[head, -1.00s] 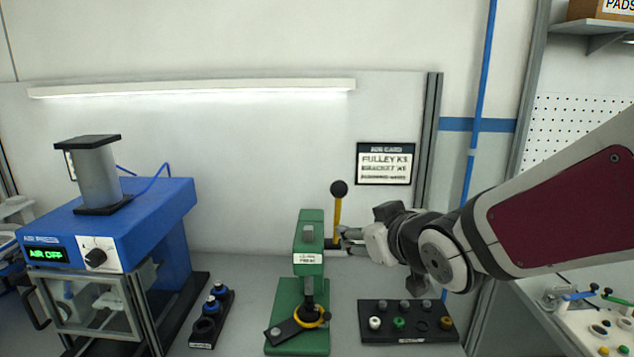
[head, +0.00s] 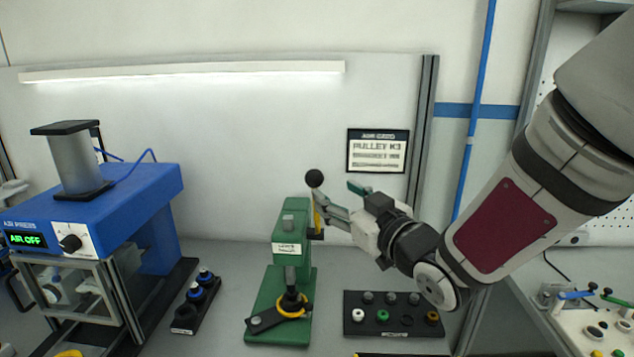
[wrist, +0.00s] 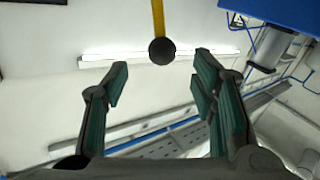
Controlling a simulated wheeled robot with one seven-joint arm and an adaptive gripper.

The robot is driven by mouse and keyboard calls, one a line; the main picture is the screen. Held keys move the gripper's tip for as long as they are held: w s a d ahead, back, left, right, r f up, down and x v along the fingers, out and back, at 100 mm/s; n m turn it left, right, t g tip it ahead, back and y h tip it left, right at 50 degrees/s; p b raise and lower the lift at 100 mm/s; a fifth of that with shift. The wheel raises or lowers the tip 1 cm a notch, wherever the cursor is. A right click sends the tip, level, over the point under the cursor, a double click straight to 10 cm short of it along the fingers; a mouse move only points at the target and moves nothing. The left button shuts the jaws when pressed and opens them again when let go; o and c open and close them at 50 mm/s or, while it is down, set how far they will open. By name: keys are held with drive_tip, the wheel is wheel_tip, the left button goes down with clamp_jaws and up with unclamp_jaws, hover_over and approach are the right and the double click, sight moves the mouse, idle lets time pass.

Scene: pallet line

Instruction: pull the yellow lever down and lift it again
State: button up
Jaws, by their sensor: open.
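The yellow lever (head: 317,217) stands roughly upright at the right side of the green press (head: 280,290), with a black ball knob (head: 314,178) on top. My gripper (head: 338,195) is open and empty, just right of the lever near knob height in the head view. In the wrist view, the black knob (wrist: 162,52) shows beyond the gap between my open fingertips (wrist: 160,78), with the yellow shaft (wrist: 158,17) running to the top edge. I cannot tell whether a finger touches the lever; the fingers partly cover its shaft in the head view.
A yellow ring (head: 291,306) sits on the press base. A black rack (head: 398,325) of several small parts lies to the right. A blue air press (head: 110,210) reading AIR OFF and a small black holder (head: 197,305) stand to the left. A wall card (head: 377,151) hangs behind.

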sight(319, 183)
drive_tip(key=p+x, duration=0.1)
drive_tip(key=x, duration=0.8)
drive_tip(key=shift+w+a+r, duration=0.1)
drive_tip(key=shift+w+a, duration=0.05)
drive_tip(key=shift+a, duration=0.1)
clamp_jaws()
